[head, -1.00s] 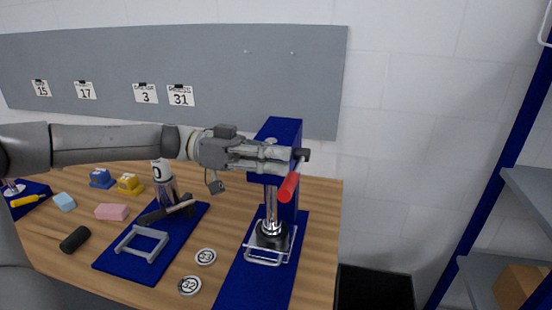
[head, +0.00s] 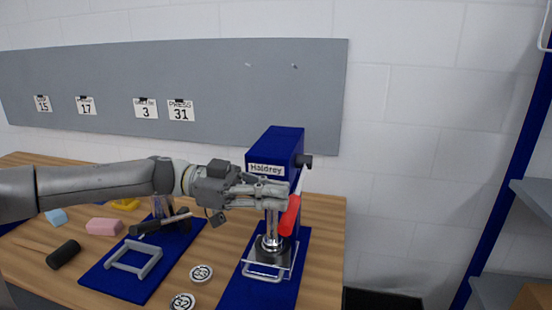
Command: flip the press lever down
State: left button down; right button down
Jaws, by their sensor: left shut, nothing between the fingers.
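The blue press (head: 283,146), labelled "Haldrey", stands upright at the right end of the table. Its lever has a red handle (head: 290,216), which hangs down and slants from the dark pivot (head: 304,161) on the press's right side. My left gripper (head: 284,193) is shut and empty, in front of the press column, with its fingertips close to the upper end of the red handle. I cannot tell whether they touch. The gripper hides part of the press ram. My right gripper is not in view.
A metal frame guard (head: 268,272) sits at the press base on a blue mat (head: 232,290). Round numbered discs (head: 201,273), a grey frame (head: 134,257), a hammer (head: 160,225), a black cylinder (head: 63,254) and a pink block (head: 104,227) lie to the left. Shelving stands right.

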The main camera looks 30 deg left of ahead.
pick_arm(q)
jog(key=shift+f, duration=0.1)
notch_tip(320, 180, up, 5)
jog(key=p, duration=0.5)
jog(key=b+v, duration=0.1)
jog(key=v, duration=1)
jog(key=shift+f, duration=0.45)
